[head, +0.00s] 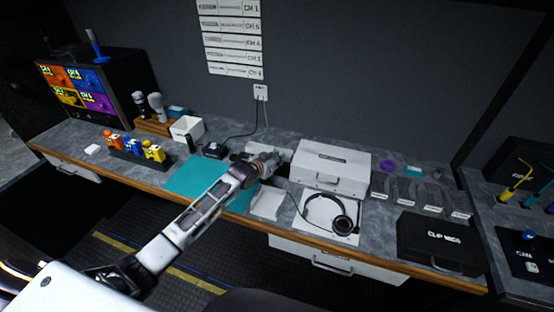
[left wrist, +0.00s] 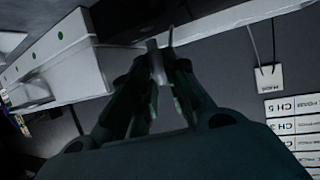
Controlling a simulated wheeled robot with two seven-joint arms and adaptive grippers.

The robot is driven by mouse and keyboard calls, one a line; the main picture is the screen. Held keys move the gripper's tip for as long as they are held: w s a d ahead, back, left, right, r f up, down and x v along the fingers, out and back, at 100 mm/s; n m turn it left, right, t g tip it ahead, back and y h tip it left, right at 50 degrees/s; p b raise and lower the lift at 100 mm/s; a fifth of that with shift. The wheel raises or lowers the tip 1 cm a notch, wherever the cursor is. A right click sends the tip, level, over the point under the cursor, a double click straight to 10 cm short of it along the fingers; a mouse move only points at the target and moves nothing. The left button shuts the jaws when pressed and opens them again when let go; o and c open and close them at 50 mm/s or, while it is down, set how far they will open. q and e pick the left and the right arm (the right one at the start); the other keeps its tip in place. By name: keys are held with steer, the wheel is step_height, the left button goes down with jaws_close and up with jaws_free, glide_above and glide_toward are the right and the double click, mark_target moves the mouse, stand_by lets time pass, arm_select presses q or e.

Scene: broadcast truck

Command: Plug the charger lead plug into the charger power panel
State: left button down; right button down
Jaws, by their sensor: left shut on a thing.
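My left gripper (head: 274,158) reaches over the counter, in front of a small white unit (head: 284,155) that it partly hides. I cannot tell whether this unit is the charger power panel. In the left wrist view the fingers (left wrist: 160,68) are closed on a small grey piece (left wrist: 152,46), which I take for the charger lead plug. A thin dark strand (left wrist: 171,36) rises beside it. The plug's contact end is hidden or too dark to see. My right gripper is out of view.
A white wall outlet (head: 260,92) with thin cables is on the back wall; it also shows in the left wrist view (left wrist: 268,80). A white case (head: 330,166) and a headset (head: 342,222) stand right of the gripper.

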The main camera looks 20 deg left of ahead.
arm_select(q)
steer(key=shift+f+b, duration=0.55)
steer(key=shift+f, duration=0.65)
stand_by(1.0)
steer(key=c, duration=1.3)
jaws_free()
steer(key=shift+s, duration=0.15)
steer(key=shift+v, duration=5.85)
steer(key=shift+s, duration=0.1)
